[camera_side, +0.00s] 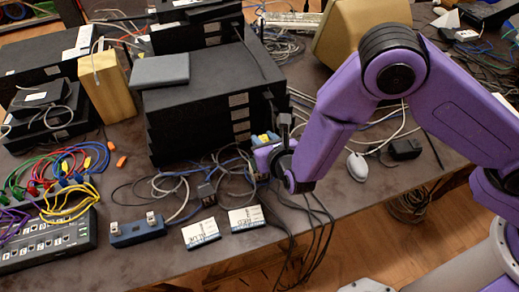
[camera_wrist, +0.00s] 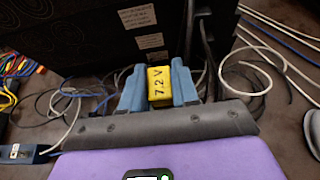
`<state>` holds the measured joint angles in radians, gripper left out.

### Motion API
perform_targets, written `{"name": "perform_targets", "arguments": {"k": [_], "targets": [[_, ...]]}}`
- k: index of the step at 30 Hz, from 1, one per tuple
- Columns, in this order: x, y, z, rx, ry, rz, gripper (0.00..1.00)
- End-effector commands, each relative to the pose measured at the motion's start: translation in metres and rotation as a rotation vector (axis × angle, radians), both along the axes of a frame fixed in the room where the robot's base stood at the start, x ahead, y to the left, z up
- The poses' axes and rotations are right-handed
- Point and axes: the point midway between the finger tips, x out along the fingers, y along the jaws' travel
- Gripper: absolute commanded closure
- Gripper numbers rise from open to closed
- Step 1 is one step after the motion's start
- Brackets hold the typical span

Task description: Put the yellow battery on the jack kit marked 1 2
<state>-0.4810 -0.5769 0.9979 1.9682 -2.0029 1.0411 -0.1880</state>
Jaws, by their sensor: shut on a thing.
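The yellow battery (camera_wrist: 159,83), marked 7.2 V, is between the two blue fingers of my gripper (camera_wrist: 159,88) in the wrist view. The fingers are shut on it. Two small white labelled boxes, one on the left (camera_side: 200,232) and one on the right (camera_side: 246,218), lie near the table's front edge, left of and below my gripper. Their print is too small to tell which is marked 1 2.
A black equipment stack (camera_side: 215,105) stands behind my gripper. Loose cables (camera_side: 190,182) cover the table between the stack and the boxes. A white mouse (camera_side: 357,166) lies at the right.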

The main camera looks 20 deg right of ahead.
Motion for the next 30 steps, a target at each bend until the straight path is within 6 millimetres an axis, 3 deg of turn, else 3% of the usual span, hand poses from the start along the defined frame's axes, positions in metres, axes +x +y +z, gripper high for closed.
{"name": "perform_targets", "arguments": {"k": [16, 29, 30], "targets": [[0.012, 0.008, -0.045, -0.001, -0.001, 0.0, 1.0], [0.012, 0.008, -0.05, 0.0, -0.001, -0.001, 1.0], [0.011, 0.008, -0.05, 0.0, 0.0, -0.001, 0.67]]}}
